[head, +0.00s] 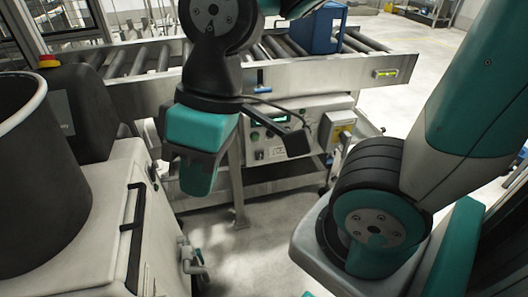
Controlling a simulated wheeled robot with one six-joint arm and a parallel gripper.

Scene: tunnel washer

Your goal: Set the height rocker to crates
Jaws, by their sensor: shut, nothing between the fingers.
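The control panel (290,122) is a light grey box under the roller conveyor, with a small lit green display (279,119) and several small knobs or buttons. A small switch on a pale plate (259,154) sits low on the panel's left side. It may be the height rocker, but its markings and setting are too small to read. My gripper (197,182), teal and black, points down in front and left of the panel. It is shut and empty, apart from the panel. My wrist and the dark block beside it hide part of the panel's face.
The roller conveyor (150,92) crosses above the panel, with a blue crate (323,28) on it. A yellow-and-grey box (338,128) is at the panel's right. A large dark drum (30,185) stands at left. Clear floor (235,250) lies below my gripper.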

